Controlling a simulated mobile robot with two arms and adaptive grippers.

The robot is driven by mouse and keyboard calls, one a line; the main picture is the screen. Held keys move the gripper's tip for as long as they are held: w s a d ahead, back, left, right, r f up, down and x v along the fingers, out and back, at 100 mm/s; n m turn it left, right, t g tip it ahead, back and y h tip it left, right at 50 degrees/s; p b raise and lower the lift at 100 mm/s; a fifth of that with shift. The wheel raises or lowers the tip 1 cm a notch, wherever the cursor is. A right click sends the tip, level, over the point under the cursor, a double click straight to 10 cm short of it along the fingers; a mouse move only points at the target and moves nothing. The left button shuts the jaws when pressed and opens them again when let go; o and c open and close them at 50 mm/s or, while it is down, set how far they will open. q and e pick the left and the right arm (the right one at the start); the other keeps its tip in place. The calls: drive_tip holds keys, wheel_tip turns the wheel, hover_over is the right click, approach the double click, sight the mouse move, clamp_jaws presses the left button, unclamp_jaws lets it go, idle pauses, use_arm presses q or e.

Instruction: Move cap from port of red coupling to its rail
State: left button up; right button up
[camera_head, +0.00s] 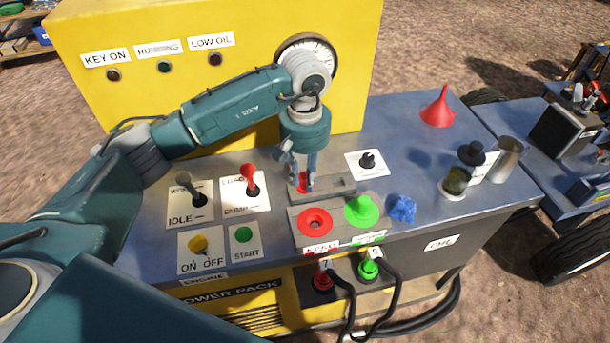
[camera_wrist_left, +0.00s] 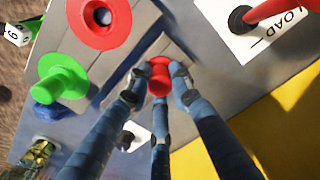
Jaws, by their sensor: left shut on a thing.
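My left gripper (camera_head: 302,184) points down over the left end of the grey rail block (camera_head: 335,187), behind the red coupling. It is shut on the red cap (camera_wrist_left: 160,76), which shows between the fingertips in the left wrist view. The fingers partly hide the cap in the head view, and I cannot tell whether it touches the rail. The red coupling's port (camera_head: 315,222) is uncovered, with a dark hole in its middle; it also shows in the left wrist view (camera_wrist_left: 100,17). My right gripper is not in view.
A green cap (camera_head: 362,211) sits on the port to the right, with a blue knob (camera_head: 402,208) beside it. A red-handled lever (camera_head: 250,178) and a grey lever (camera_head: 190,186) stand left of the rail. A red funnel (camera_head: 438,108) stands at the back right.

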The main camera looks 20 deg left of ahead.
use_arm(q)
drive_tip(key=o, duration=1.4)
drive_tip(key=shift+o, duration=0.2)
drive_tip(key=shift+r+p, duration=1.4)
drive_tip(key=shift+r, duration=2.1)
